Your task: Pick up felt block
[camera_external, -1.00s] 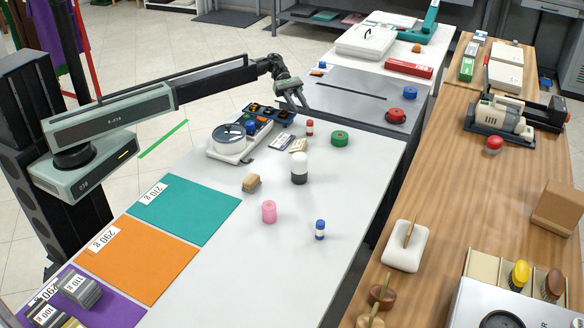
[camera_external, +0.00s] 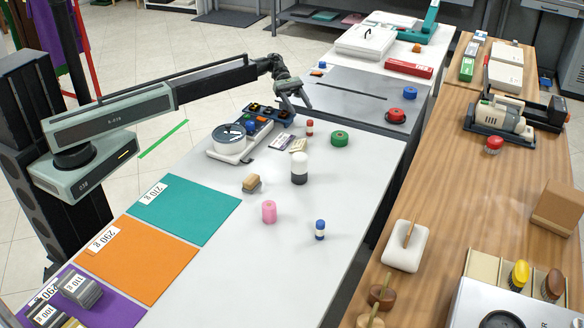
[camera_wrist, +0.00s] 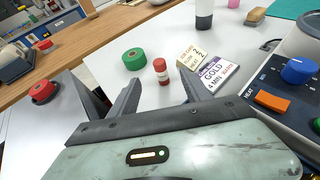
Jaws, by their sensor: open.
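In the wrist view the tan block (camera_wrist: 255,16) shows small at the top edge. My gripper (camera_external: 297,106) is open and empty above the far part of the table, well away from the block. In the wrist view my gripper's fingers (camera_wrist: 160,92) are spread, with a small red-and-white bottle (camera_wrist: 161,70) seen beyond them. I cannot tell the exact height of the fingertips.
A black-and-white bottle (camera_external: 299,168), a pink roll (camera_external: 269,212) and a blue-and-white bottle (camera_external: 320,229) stand around the block. The right front tabletop is clear.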

